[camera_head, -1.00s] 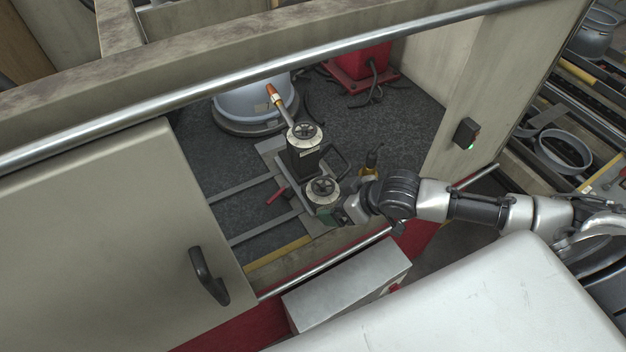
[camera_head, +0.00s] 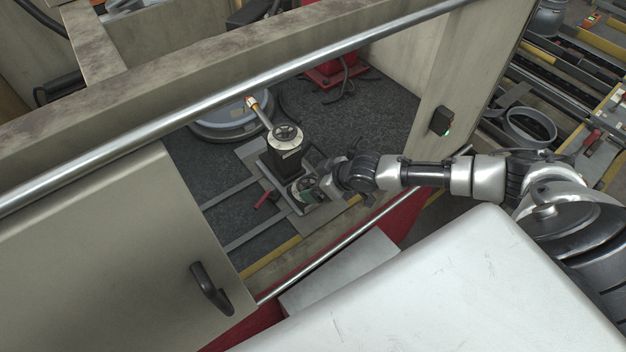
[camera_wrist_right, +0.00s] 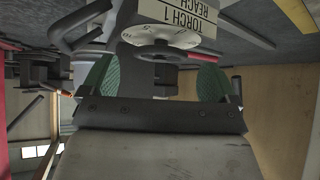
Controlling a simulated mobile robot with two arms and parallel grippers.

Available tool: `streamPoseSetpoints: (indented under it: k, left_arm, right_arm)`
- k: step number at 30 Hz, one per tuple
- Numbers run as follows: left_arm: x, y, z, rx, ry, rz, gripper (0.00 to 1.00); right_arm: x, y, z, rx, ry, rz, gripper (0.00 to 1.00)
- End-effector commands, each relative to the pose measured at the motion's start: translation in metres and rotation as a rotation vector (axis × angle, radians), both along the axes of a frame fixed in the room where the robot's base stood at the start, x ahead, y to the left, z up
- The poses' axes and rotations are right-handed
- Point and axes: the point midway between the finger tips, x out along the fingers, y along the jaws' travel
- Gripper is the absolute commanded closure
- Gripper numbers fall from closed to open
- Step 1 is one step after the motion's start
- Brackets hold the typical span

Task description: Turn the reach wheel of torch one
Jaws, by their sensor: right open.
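The torch unit (camera_head: 284,160) stands on a plate inside the open cabinet, with an upper hand wheel (camera_head: 287,132) and a lower hand wheel (camera_head: 304,186). Contact with the wheel cannot be told. My left gripper is out of view.
A torch with an orange-banded tip (camera_head: 256,106) rises from the unit towards a grey-blue cylinder (camera_head: 225,125). A metal rail (camera_head: 340,252) runs along the cabinet's front edge. A cabinet door with a black handle (camera_head: 210,289) stands at left. A red-handled piece (camera_head: 266,199) lies beside the unit.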

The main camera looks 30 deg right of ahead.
Motion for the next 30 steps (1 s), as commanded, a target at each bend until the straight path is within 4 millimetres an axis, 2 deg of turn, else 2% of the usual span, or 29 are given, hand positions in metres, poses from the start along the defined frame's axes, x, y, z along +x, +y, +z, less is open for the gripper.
streamPoseSetpoints:
  k: [6, 15, 17, 25, 30]
  left_arm:
    - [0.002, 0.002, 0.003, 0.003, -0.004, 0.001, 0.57]
    - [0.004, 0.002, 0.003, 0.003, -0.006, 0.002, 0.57]
    - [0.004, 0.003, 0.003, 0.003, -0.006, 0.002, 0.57]
    - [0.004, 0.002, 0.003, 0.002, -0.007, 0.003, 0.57]
    - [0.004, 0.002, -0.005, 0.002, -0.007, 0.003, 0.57]
  right_arm:
    - [0.009, 0.006, -0.01, -0.001, 0.0, 0.001, 0.1]
    - [0.01, 0.007, -0.012, -0.001, 0.0, 0.001, 0.1]
    - [0.01, 0.007, -0.012, -0.001, 0.0, 0.001, 0.18]
    - [0.01, 0.006, -0.012, -0.001, 0.0, 0.001, 0.59]
    - [0.011, 0.006, -0.014, -0.002, -0.002, 0.016, 0.59]
